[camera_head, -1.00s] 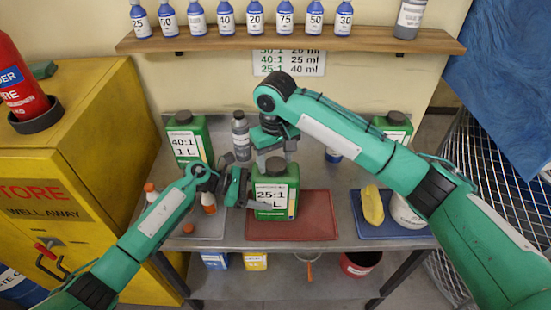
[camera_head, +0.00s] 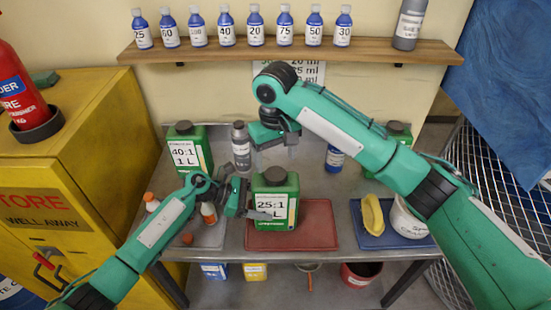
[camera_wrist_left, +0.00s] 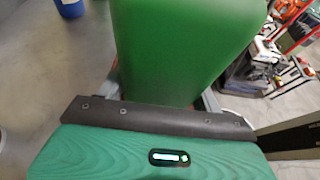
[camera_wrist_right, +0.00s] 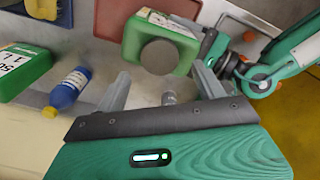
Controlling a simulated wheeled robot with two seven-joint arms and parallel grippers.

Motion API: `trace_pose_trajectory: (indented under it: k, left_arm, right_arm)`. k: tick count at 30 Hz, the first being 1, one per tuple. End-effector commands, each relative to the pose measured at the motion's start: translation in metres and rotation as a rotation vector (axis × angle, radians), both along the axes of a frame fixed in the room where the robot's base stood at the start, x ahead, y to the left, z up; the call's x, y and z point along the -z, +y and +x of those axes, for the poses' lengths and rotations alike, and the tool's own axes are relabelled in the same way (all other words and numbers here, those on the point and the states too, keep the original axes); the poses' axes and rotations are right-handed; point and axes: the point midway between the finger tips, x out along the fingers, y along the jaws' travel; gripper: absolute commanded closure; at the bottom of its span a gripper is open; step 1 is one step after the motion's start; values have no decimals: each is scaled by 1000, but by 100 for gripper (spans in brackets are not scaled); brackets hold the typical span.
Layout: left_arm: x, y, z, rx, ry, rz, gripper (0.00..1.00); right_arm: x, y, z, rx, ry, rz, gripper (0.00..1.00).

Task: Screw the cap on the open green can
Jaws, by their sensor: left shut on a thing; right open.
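The green can labelled 25:1 (camera_head: 277,207) stands upright at the left end of the red tray. A dark round cap (camera_head: 275,175) sits on its top; it shows as a dark disc in the right wrist view (camera_wrist_right: 160,56). Whether it is fully tight cannot be told. My left gripper (camera_head: 254,208) is shut on the can's body from the left; the can's green side (camera_wrist_left: 185,45) fills the left wrist view. My right gripper (camera_head: 275,148) is open and empty, above and behind the cap, apart from it.
Another green can labelled 40:1 (camera_head: 187,150) and a grey bottle (camera_head: 241,150) stand behind on the left. A blue bottle (camera_head: 334,158) and a third green can (camera_head: 398,133) stand behind on the right. The red tray (camera_head: 315,225) is clear right of the can.

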Motion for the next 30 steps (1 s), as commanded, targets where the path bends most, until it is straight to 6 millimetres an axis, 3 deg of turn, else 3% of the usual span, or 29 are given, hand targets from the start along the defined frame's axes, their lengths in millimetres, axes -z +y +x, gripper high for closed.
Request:
trace_pose_trajectory:
  k: [8,30]
  left_arm:
    - [0,1,1,-2,0,0,96]
    - [-1,1,1,-4,-2,0,96]
  right_arm:
    - [-3,0,1,-114,-3,-2,30]
    - [-26,2,0,-1322,-7,-7,30]
